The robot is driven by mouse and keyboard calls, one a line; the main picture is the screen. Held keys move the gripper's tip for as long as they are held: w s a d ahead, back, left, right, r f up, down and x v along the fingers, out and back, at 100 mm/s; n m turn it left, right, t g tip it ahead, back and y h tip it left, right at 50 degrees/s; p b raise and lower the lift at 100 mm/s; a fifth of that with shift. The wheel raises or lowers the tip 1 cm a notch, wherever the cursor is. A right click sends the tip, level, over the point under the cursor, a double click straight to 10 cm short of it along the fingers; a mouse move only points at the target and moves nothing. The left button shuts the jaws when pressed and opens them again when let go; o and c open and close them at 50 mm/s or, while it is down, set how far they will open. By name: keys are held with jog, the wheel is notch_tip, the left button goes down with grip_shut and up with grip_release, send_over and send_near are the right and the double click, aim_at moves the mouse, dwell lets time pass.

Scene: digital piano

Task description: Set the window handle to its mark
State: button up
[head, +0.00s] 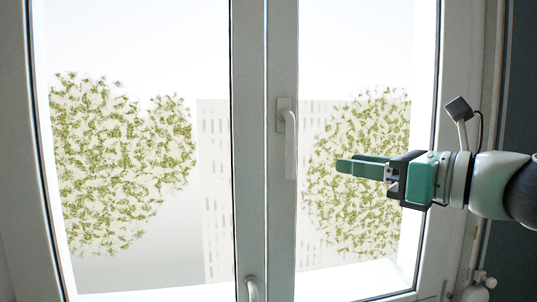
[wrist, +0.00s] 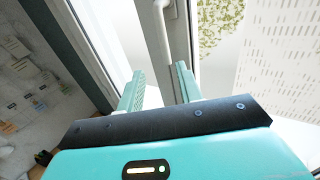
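The white window handle (head: 290,145) is on the middle post of the window in the head view. It points straight down from its mounting plate. In the wrist view the handle (wrist: 163,25) shows near the top, just beyond the fingertips. My gripper (head: 345,163) is to the right of the handle in the head view, its green fingers pointing left toward it and apart from it. In the wrist view my gripper (wrist: 160,72) has its two fingers spread with nothing between them. I cannot make out a mark for the handle.
A second pale handle (head: 252,288) shows low on the middle post, cut by the lower edge of the head view. A wall with pinned papers (wrist: 30,80) is at the left of the wrist view. Trees and a building show through the glass.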

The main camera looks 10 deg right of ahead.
aim_at(294, 156)
jog(key=x, duration=1.4)
jog(key=shift+w+d+f, duration=0.15)
jog(key=shift+w+f, duration=0.05)
jog(key=shift+w, duration=0.35)
jog(key=shift+s+d, duration=0.1)
jog(key=shift+s, duration=0.15)
jog(key=shift+c, duration=0.7)
jog(key=shift+w, duration=0.1)
grip_shut()
